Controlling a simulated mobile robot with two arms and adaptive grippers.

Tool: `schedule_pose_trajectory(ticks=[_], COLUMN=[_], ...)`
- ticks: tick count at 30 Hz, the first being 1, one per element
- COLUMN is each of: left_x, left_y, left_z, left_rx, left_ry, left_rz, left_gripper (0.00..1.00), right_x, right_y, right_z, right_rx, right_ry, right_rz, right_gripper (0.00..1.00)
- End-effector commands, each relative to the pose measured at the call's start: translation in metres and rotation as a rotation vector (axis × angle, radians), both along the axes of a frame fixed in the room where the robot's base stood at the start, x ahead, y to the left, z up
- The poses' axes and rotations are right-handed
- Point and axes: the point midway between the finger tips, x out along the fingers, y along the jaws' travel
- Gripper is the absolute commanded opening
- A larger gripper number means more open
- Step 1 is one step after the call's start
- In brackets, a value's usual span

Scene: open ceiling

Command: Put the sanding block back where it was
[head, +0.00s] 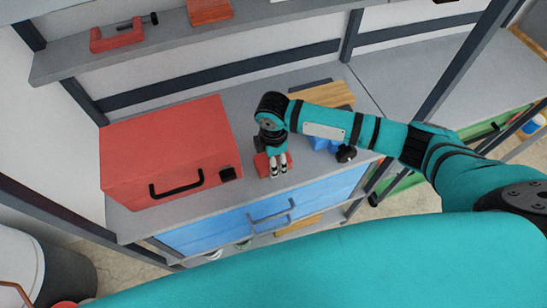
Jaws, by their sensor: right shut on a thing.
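My right gripper (278,170) is over the grey worktop, between the red toolbox and a blue tool. It is shut on a small red block (261,164), which I take to be the sanding block. The fingers and wrist cover part of the block. It is at or just above the worktop near the front edge; I cannot tell whether it touches. My left gripper is not in view.
A red toolbox (165,145) stands close on the left. A blue tool with a black knob (346,154) and a wooden board (325,94) lie to the right. A shelf (180,40) above holds a red clamp (116,37). Blue drawers (230,225) are below.

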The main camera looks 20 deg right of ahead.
Motion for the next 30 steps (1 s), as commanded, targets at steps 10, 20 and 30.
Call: schedule_pose_trajectory(ticks=[10, 20, 30], left_x=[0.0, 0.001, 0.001], left_y=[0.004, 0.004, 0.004], left_z=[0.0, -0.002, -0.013], left_rx=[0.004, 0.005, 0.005], left_ry=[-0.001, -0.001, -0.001], left_rz=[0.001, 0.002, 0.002], left_gripper=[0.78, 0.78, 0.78], right_x=[0.0, 0.001, 0.002], right_y=[0.0, 0.0, 0.0], right_z=[-0.002, 0.008, 0.077], right_rx=[0.0, 0.001, 0.002], right_ry=[0.0, -0.003, -0.005], right_rz=[0.0, -0.001, 0.0], right_gripper=[0.8, 0.8, 0.8])
